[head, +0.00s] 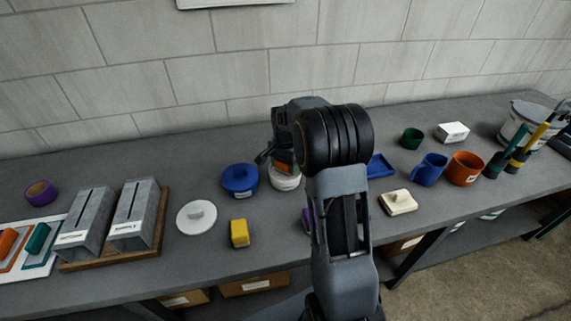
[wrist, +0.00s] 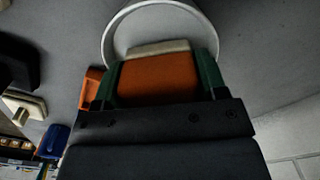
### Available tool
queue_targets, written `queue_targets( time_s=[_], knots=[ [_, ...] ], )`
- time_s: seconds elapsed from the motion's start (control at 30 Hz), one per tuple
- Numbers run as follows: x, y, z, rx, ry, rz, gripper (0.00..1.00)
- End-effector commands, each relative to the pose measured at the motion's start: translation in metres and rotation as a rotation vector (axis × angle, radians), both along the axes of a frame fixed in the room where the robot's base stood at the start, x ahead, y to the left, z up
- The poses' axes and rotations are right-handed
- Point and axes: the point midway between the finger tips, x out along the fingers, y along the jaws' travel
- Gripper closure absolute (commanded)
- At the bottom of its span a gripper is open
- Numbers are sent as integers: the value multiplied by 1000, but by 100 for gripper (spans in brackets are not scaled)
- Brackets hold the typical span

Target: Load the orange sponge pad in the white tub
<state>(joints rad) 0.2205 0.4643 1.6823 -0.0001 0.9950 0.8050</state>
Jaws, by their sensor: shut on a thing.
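The orange sponge pad (wrist: 158,76), with a pale layer on its far side, is between the green fingers of my gripper (wrist: 162,68) in the wrist view. My gripper is shut on it. The round rim of the white tub (wrist: 107,38) shows around and beyond the pad, so the pad is over or within the opening; its exact height is unclear. In the head view the white tub (head: 285,183) stands on the grey bench, with a bit of the orange pad (head: 283,168) just above it. My arm hides part of both.
A blue lidded pot (head: 240,179) stands close left of the tub. A white lid (head: 197,216) and a yellow block (head: 239,233) lie farther left. A blue tray (head: 379,166), cream block (head: 398,202), blue mug (head: 430,170) and orange pot (head: 464,168) are to the right.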

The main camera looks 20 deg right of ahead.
Motion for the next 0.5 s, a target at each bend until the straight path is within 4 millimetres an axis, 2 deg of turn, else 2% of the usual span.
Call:
queue_targets(
  time_s=[0.5],
  knots=[
    [0, 0, -7, 0, 0, 0, 53]
  ],
)
